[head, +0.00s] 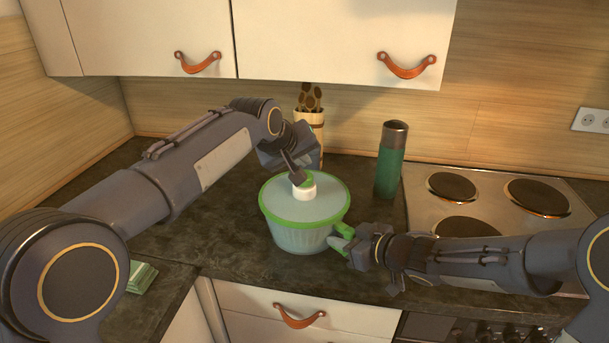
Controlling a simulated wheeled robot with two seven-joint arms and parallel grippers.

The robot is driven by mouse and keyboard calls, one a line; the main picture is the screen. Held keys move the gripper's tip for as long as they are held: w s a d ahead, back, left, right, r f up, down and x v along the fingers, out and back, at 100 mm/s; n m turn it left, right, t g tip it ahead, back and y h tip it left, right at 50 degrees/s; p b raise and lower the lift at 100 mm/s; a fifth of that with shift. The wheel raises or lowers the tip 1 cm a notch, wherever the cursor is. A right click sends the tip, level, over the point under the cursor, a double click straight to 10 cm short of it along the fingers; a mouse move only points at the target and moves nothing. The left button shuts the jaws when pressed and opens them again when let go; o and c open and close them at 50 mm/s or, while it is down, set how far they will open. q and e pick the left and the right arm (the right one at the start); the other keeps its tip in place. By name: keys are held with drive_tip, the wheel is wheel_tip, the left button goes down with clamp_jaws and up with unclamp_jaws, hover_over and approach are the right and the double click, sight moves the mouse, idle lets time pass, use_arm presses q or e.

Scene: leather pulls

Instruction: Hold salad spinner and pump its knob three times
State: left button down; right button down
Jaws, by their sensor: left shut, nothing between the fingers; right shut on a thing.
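The salad spinner (300,236) stands upright on the dark counter, with a pale translucent bowl, a green rim and a green handle at its right side. Its white knob (304,191) rises from the middle of the lid (325,203). My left gripper (297,178) is shut and empty, with its fingertips pointing down at the top of the knob; I cannot tell whether they touch it. My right gripper (345,241) is shut on the green handle at the spinner's right side. The fingers partly hide the handle.
A green bottle (390,165) stands behind the spinner to the right, beside the hob (415,195). A utensil holder (312,122) is at the back, partly behind my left gripper. Cabinets (340,40) hang above.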

use_arm(q)
drive_tip(key=shift+r, duration=2.1)
idle(0.8)
wheel_tip(320, 180, up, 4)
drive_tip(key=shift+f, duration=0.1)
drive_tip(key=shift+f, duration=0.1)
idle(0.4)
drive_tip(key=shift+f, duration=4.3)
drive_tip(key=shift+f, duration=0.1)
drive_tip(key=shift+f, duration=0.3)
